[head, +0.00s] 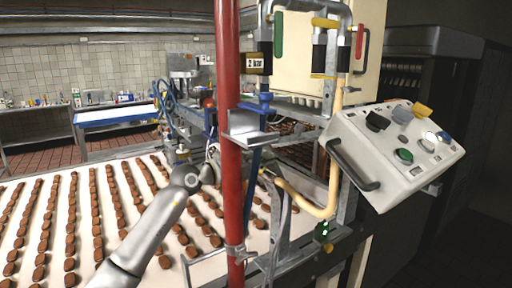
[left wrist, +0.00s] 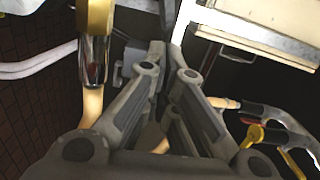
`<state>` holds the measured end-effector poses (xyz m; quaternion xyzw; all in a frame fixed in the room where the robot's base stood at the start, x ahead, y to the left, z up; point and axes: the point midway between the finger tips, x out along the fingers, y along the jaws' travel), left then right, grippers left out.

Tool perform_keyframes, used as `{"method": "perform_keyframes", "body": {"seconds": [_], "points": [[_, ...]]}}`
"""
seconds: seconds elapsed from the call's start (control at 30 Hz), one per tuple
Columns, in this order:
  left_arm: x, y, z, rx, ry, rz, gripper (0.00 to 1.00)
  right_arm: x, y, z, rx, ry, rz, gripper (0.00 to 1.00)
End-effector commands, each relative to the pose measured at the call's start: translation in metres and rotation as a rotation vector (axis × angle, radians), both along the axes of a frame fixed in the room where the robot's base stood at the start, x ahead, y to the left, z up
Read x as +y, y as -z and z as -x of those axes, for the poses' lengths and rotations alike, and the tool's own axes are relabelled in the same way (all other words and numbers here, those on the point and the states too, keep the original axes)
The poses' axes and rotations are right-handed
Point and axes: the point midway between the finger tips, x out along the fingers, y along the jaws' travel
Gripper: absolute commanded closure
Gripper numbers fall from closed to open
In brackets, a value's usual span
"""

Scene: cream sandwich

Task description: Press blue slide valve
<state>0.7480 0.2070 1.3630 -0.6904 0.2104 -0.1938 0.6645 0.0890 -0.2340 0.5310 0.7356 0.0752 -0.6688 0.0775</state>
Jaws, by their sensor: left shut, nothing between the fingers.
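The blue slide valve (head: 262,105) sits just right of the red pole in the head view, below the "2 bar" label and above a metal bracket. I cannot make it out in the left wrist view. My left gripper (head: 212,163) is lower and to the left of it, beside the red pole, which partly hides it. In the left wrist view my left gripper's fingers (left wrist: 166,55) are shut with nothing between them. My right gripper is in neither view.
The red pole (head: 229,130) stands upright close to my left arm. A control box (head: 375,160) with several buttons is at the right. A conveyor (head: 70,200) with rows of brown sweets lies below. A yellow hose (head: 305,203) and metal pipes crowd the middle.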

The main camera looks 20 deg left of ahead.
Motion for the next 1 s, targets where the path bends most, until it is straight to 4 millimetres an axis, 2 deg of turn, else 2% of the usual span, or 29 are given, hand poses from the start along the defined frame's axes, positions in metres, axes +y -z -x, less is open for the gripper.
{"method": "perform_keyframes", "body": {"seconds": [0.03, 0.2, 0.77, 1.0], "points": [[0.010, -0.002, -0.006, 0.002, -0.008, 0.002, 1.00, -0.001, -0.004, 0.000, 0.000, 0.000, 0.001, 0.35], [0.021, 0.000, -0.018, 0.001, -0.006, 0.001, 1.00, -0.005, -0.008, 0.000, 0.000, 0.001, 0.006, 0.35], [0.027, 0.002, -0.024, -0.001, -0.005, 0.000, 1.00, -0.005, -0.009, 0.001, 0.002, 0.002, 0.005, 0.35], [0.046, 0.003, -0.038, 0.000, -0.007, 0.001, 1.00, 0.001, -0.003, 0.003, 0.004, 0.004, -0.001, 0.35]]}}
